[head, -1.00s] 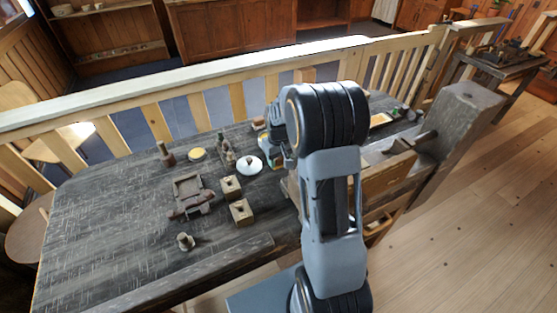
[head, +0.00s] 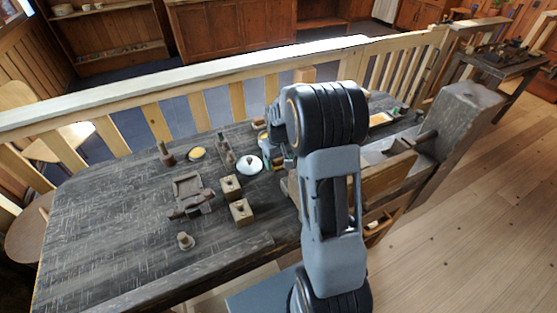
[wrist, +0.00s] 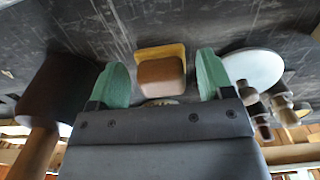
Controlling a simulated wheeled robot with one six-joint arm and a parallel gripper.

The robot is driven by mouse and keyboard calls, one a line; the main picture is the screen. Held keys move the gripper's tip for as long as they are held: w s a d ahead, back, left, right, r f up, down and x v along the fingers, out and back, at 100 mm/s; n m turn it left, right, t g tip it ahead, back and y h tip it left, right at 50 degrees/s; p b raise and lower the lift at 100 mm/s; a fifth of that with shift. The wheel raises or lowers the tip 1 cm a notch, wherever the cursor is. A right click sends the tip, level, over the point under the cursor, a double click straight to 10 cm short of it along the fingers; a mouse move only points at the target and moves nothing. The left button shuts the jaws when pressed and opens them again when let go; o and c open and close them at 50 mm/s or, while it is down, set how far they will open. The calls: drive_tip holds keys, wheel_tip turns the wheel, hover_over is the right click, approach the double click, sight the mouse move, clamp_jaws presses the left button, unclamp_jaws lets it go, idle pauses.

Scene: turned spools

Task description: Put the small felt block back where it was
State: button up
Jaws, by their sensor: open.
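A small brown block (wrist: 161,78) shows in the wrist view, with a yellow, square-edged piece (wrist: 160,52) directly behind or under it. I take the brown block for the felt block, but its material is not clear. My gripper (wrist: 165,80) is open, its two green fingers on either side of the block. A gap shows between each finger and the block. In the head view my gripper (head: 277,160) is mostly hidden behind my arm, near the white lidded dish (head: 250,164). I cannot tell the block apart there.
The white dish also shows right in the wrist view (wrist: 255,68), near turned pegs (wrist: 262,108). A dark mallet-like piece (wrist: 58,92) is at left. Two wooden blocks with holes (head: 241,211) and a square tray (head: 188,186) stand on the dark table (head: 110,235). Its left part is clear.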

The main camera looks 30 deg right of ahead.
sight(278, 160)
wheel_tip(278, 160, up, 12)
idle(0.5)
idle(0.4)
drive_tip(key=s+a+r+t+p, duration=0.1)
drive_tip(key=s+a, duration=0.4)
drive_tip(key=s, duration=0.4)
drive_tip(key=s+a+r+t+p, duration=0.1)
drive_tip(key=s+a+r+t, duration=0.1)
drive_tip(key=s+a, duration=0.3)
drive_tip(key=s, duration=0.4)
drive_tip(key=shift+a+r+t, duration=0.25)
drive_tip(key=shift+t, duration=0.05)
